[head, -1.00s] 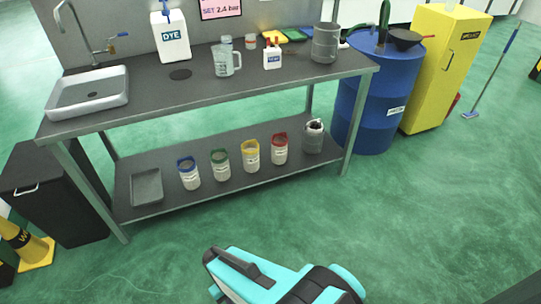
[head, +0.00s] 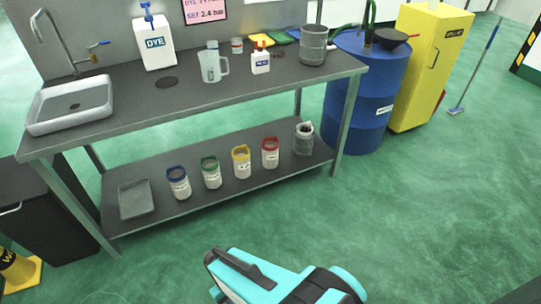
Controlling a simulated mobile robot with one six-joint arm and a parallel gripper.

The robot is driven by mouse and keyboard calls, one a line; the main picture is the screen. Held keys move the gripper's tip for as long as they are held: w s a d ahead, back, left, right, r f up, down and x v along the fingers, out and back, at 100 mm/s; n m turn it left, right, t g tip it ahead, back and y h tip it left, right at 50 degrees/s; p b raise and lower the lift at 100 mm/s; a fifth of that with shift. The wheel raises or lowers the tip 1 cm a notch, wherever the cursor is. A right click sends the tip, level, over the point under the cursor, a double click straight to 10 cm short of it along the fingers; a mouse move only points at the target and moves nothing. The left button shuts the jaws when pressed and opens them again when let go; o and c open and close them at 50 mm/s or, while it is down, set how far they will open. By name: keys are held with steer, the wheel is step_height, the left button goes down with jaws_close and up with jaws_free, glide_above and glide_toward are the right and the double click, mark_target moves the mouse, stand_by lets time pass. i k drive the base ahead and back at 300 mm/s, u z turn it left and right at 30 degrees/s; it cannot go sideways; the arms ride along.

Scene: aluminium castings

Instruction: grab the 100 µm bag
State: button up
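Several white bags with coloured rims stand in a row on the lower shelf of the steel bench: a blue-rimmed bag (head: 179,184), a green-rimmed bag (head: 211,175), a yellow-rimmed bag (head: 241,164) and a red-rimmed bag (head: 270,155). They stand upright and apart. Their labels are too small to read, so I cannot tell which is the 100 µm one. Teal and dark grey parts of my arm show at the bottom middle, in front of the bench and apart from the bags. I cannot make out gripper fingers.
A grey tray (head: 136,200) and a grey mesh basket (head: 303,141) stand at the ends of the lower shelf. The bench top (head: 185,99) is above it. A blue drum (head: 370,95) and yellow cabinet (head: 424,75) stand right. The green floor in front is clear.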

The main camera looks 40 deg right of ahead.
mark_target(269, 145)
steer(key=i, duration=0.85)
steer(key=u, duration=0.05)
